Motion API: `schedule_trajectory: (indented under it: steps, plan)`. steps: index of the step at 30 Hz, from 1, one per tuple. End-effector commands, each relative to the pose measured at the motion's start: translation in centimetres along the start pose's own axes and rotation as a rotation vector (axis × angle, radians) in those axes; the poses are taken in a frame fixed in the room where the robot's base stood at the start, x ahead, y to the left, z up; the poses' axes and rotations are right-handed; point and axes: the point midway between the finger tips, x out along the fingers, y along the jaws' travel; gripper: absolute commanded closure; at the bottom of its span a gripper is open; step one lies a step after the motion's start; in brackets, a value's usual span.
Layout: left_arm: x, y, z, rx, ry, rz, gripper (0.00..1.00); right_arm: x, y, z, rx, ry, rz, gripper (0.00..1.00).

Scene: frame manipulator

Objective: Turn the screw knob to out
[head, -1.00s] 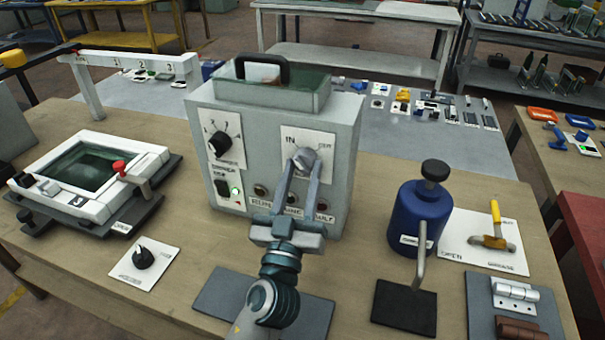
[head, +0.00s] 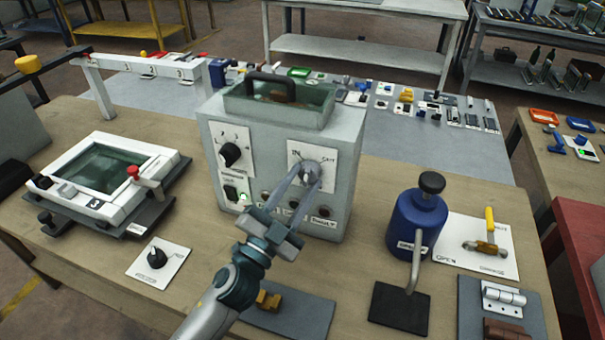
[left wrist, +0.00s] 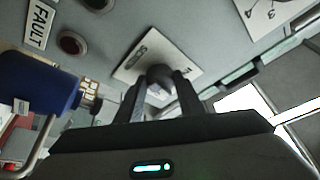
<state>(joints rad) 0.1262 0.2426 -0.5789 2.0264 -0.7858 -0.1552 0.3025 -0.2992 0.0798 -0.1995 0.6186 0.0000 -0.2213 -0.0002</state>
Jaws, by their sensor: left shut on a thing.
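My left gripper (head: 303,183) is shut on this knob, with one finger on each side. The left wrist view also shows the round dark knob (left wrist: 160,77) between the two fingers (left wrist: 159,95), with the plate behind it, tilted in that picture. The fingers hide part of the knob and its pointer, so its exact setting is hard to read. My right gripper is not in view.
The same box carries a black selector knob (head: 229,154) and a switch with a green light. A white framed screen unit (head: 100,178) stands left. A blue canister (head: 417,222) and a yellow-handled valve (head: 489,230) stand right.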

Motion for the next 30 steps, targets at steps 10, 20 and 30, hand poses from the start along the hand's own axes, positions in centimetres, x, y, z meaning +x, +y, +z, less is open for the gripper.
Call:
schedule_trajectory:
  steps: [10, 20, 30]
  plan:
    - [0.3, -1.1, -0.6, 0.301, 0.014, 0.129, 0.88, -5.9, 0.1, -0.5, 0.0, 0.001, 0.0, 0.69]
    - [0.3, -1.2, -0.5, 0.53, 0.025, 0.226, 0.88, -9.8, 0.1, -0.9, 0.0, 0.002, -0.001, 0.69]
    - [0.2, -1.1, -0.3, 0.624, 0.03, 0.265, 0.88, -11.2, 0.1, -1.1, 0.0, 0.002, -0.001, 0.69]
